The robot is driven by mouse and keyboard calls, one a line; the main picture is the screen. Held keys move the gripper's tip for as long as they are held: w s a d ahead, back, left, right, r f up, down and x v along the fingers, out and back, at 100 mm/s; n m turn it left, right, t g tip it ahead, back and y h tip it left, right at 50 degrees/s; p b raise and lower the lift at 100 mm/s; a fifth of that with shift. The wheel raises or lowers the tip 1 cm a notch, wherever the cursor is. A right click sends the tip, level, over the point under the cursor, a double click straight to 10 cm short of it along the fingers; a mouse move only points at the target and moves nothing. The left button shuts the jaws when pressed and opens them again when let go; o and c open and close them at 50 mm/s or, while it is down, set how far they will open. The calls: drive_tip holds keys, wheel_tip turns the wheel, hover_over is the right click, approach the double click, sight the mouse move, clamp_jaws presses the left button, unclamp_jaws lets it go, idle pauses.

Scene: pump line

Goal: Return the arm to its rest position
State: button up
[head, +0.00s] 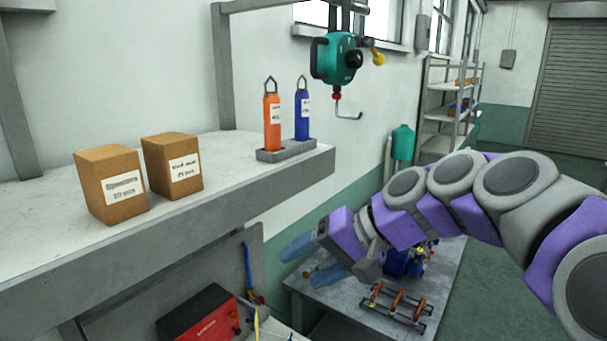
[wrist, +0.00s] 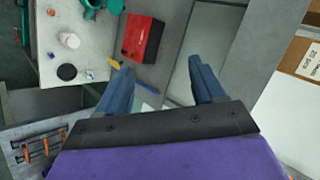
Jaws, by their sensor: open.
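My arm reaches in from the right of the head view, purple and grey. My gripper (head: 312,258) has blue fingers and hangs in the air beyond the shelf's front edge, over the lower table. In the wrist view my gripper (wrist: 158,85) shows its two blue fingers spread apart with nothing between them. It looks down toward the floor area between a table and the shelf. No object touches the fingers.
A shelf (head: 140,240) holds two cardboard boxes (head: 110,185) and a rack (head: 287,150) with an orange and a blue tool. A green balancer (head: 338,58) with a hook hangs above. A red box (head: 200,315) is below. A table (head: 440,285) with parts stands under my arm.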

drive_tip(key=s+d+f+g+h+b, duration=0.1)
drive_tip(key=s+d+f+h+b, duration=0.1)
drive_tip(key=s+f, duration=0.7)
drive_tip(key=s+d+f+g+h+b, duration=0.1)
drive_tip(key=s+d+f+h, duration=0.3)
drive_tip(key=s+f, duration=0.5)
drive_tip(key=s+d+f+g+h+b, duration=0.2)
drive_tip(key=s+d+f+h+b, duration=0.1)
drive_tip(key=s+d+f, duration=0.4)
wheel_tip(320, 180, down, 5)
drive_tip(key=s, duration=0.2)
drive_tip(key=shift+s+r+h, duration=0.15)
drive_tip(key=shift+s+h, duration=0.2)
drive_tip(key=shift+h, duration=0.05)
